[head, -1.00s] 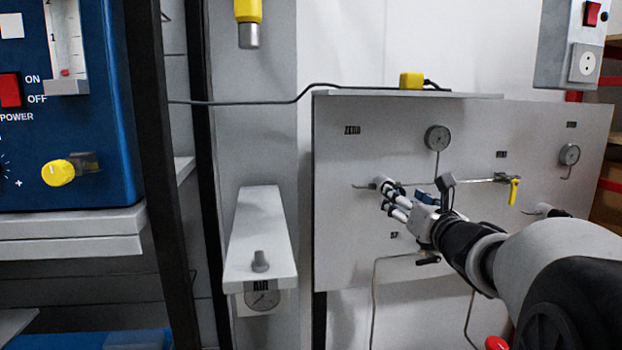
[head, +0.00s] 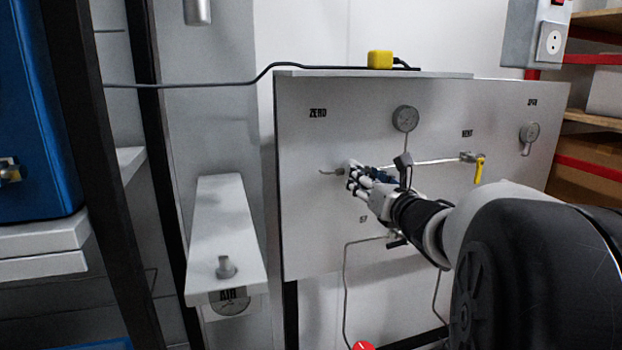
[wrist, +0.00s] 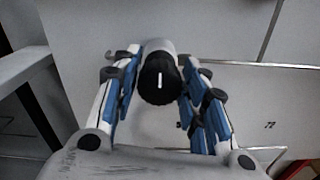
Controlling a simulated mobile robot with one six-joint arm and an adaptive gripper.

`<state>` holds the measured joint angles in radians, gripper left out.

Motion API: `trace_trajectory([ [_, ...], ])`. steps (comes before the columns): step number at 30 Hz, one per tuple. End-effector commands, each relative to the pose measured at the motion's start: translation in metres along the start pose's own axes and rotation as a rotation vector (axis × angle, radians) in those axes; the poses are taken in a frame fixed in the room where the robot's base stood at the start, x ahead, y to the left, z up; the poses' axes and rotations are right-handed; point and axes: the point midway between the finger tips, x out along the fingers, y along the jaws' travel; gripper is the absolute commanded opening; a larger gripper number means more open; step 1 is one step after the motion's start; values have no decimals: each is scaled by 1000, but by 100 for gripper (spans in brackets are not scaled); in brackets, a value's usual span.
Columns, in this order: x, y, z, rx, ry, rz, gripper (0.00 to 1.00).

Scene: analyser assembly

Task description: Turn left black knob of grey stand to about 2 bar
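The grey stand's upright panel (head: 310,225) fills the middle of the head view, with ZERO printed at its upper left. The left black knob (wrist: 160,79) shows in the wrist view, round, with a white line pointing nearly straight up. My gripper (head: 355,182) is at the panel's left half, and its fingers mostly hide the knob in the head view. In the wrist view my gripper (wrist: 155,75) is open, with fingers on both sides of the knob. A gap shows on the left; contact on the right cannot be told. A round gauge (head: 405,118) sits above; its reading is too small.
A grey column with a shelf marked AIR (head: 225,225) stands at left. A yellow block (head: 380,59) sits on the panel's top ledge, with a cable.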

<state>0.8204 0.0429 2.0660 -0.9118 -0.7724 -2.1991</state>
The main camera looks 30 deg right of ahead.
Motion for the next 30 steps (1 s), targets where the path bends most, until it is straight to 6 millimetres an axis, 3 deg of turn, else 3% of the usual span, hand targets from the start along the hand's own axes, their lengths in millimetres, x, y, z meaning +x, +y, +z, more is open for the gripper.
trace_trajectory([
  [12,0,0,0,0,0,0,10],
  [22,0,0,0,53,-2,0,10],
  [30,0,0,0,233,-3,0,10],
])
